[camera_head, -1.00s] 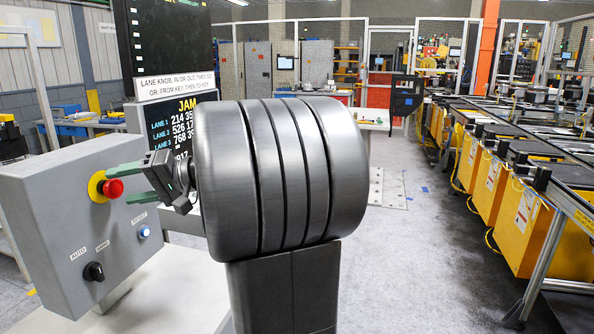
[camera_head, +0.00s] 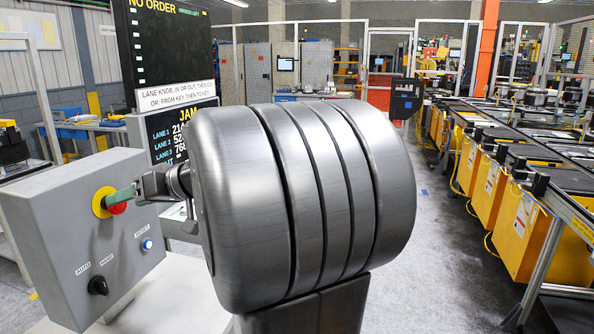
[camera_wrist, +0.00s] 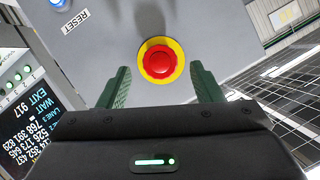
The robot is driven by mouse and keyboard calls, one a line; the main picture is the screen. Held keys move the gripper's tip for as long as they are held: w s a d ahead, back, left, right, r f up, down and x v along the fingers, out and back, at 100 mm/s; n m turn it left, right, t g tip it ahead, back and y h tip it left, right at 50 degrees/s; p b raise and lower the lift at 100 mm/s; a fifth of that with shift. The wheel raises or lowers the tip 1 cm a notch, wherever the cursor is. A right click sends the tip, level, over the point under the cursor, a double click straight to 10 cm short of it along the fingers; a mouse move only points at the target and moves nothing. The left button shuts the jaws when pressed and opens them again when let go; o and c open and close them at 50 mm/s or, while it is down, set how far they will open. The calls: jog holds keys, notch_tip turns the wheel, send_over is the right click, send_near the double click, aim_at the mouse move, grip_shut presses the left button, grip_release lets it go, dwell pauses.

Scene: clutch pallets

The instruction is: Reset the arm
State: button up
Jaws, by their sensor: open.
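My gripper (camera_head: 124,196) is in front of the grey control box at the left, close to its red emergency button (camera_head: 117,208). In the wrist view, the green fingers of my gripper (camera_wrist: 162,88) stand open and apart, with the red button (camera_wrist: 159,62) on its yellow ring framed beyond and between their tips. Nothing is held between the fingers. In the head view a finger covers part of the button, and whether it touches cannot be told. My large dark arm link fills the middle of the head view.
The control box (camera_head: 60,225) also has a lit blue RESET button (camera_head: 147,244) and a black AUTO/HAND knob (camera_head: 98,285). A screen (camera_head: 165,50) reading NO ORDER stands behind. Yellow conveyor units (camera_head: 500,200) line the right. The grey floor between is open.

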jog(key=b+v, duration=0.1)
jog(key=v, duration=0.7)
jog(key=shift+d+f, duration=0.1)
